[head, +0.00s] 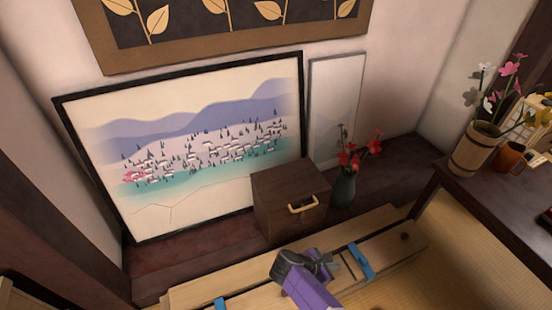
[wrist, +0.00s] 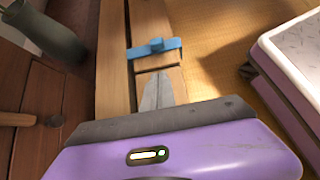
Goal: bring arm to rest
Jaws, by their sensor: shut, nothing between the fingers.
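My gripper (head: 326,265) is at the bottom centre of the head view, at the end of my purple arm. It is over the light wooden planks. In the wrist view its grey fingers (wrist: 157,90) are together with nothing between them. They point toward a blue clip on the planks, and I cannot tell the gap beneath them.
The wooden planks (head: 383,246) carry a blue clip (head: 360,262), also in the wrist view (wrist: 154,48). Behind stand a dark box (head: 277,205), a vase (head: 343,187) with red flowers and a framed picture (head: 200,140). A dark table (head: 500,190) is at right.

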